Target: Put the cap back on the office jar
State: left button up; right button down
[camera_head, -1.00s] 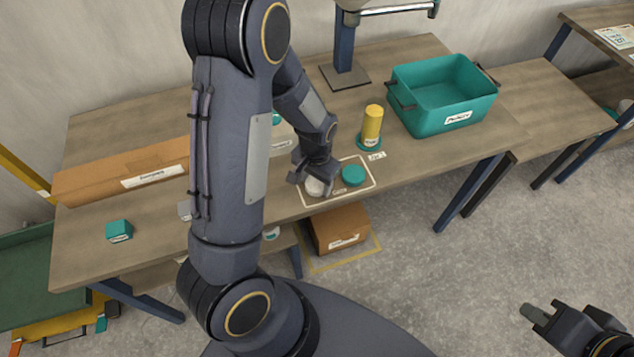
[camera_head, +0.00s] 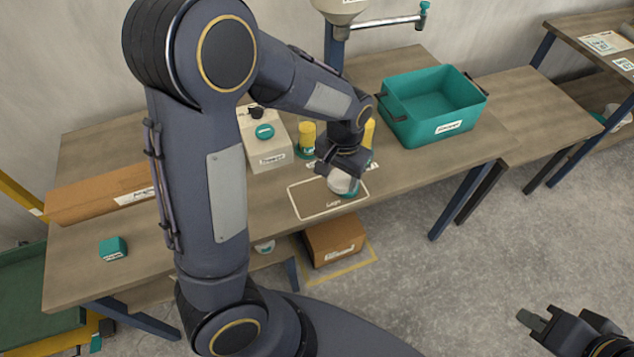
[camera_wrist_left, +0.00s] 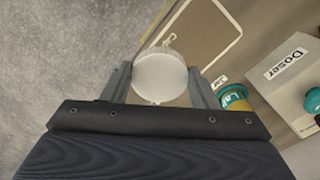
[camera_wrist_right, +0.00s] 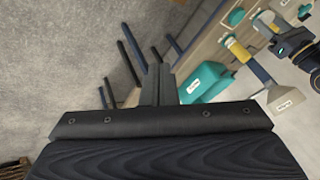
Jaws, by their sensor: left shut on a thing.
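My left gripper (camera_head: 340,174) is shut on a white round cap (camera_head: 342,182), also between the fingers in the left wrist view (camera_wrist_left: 160,76). It is over the right end of the outlined mat marked Caps (camera_head: 312,203). A teal cap (camera_head: 351,191) shows partly under the white one; I cannot tell whether they touch. My right gripper (camera_head: 532,321) is shut and empty, away from the table over the floor.
A cream doser box (camera_head: 265,150) stands behind the mat. A teal bin (camera_head: 432,105) is at the back right. A brown carton (camera_head: 105,190) and a small teal block (camera_head: 113,247) are at left. The table front between block and mat is clear.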

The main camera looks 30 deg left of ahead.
pick_arm(q)
jog(key=w+d+r, duration=0.1)
jog(key=d+r, duration=0.1)
jog(key=d, duration=0.4)
jog(key=shift+w+d+r, duration=0.3)
jog(key=shift+w+r, duration=0.05)
jog(key=shift+r, duration=0.05)
pick_arm(e)
jog(key=shift+f, duration=0.3)
jog(key=c, duration=2.1)
grip_release()
jog(key=shift+c, duration=0.2)
